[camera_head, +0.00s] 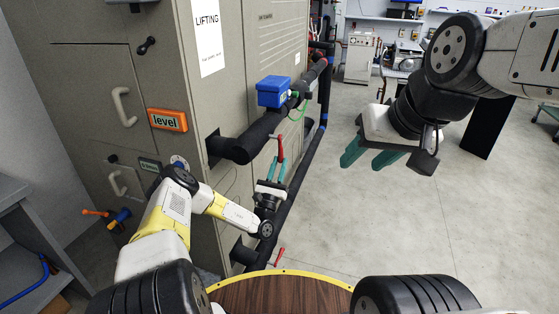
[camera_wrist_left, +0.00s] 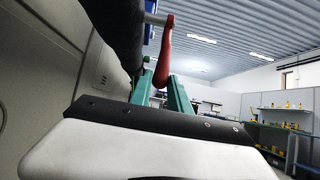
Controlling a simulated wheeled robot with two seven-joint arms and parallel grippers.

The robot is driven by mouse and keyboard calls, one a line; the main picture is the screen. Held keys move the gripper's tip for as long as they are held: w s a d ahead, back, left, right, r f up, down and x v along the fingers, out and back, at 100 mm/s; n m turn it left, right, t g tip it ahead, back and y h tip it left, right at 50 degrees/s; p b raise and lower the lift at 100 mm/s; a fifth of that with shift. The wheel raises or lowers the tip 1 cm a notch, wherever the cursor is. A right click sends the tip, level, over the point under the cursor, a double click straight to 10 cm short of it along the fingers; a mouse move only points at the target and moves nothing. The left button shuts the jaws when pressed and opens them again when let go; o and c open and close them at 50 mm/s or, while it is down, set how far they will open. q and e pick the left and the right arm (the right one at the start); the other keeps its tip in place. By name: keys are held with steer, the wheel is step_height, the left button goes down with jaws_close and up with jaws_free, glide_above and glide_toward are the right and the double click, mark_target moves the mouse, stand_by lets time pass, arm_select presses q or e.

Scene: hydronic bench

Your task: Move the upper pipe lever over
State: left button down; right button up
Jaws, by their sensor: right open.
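The upper pipe lever (camera_head: 279,146) is a red handle beside the black upper pipe (camera_head: 262,131), its free end hanging down. It also shows in the left wrist view (camera_wrist_left: 166,48), its lower end between the teal fingers. My left gripper (camera_head: 276,166) is below the lever, pointing up. Its fingers (camera_wrist_left: 160,82) look closed against both sides of the lever's end, though the contact is small in view. My right gripper (camera_head: 371,154) is open and empty, held in the air at right, far from the lever.
A blue box (camera_head: 274,91) sits on the upper pipe. Another red lever (camera_head: 278,257) is lower down near a round wooden top (camera_head: 280,294). Open floor (camera_head: 400,225) lies at right.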

arm_select(q)
steer(key=shift+w+d+r, duration=0.1)
steer(key=shift+w+d, duration=0.1)
steer(key=shift+w, duration=0.45)
steer(key=shift+w+d+r, duration=0.1)
steer(key=shift+w+d, duration=0.1)
steer(key=shift+w, duration=0.45)
steer(key=shift+f+x, duration=0.25)
steer(key=shift+x, duration=1.15)
steer(key=shift+w, duration=0.15)
steer(key=shift+x, duration=1.45)
steer(key=shift+r, duration=0.1)
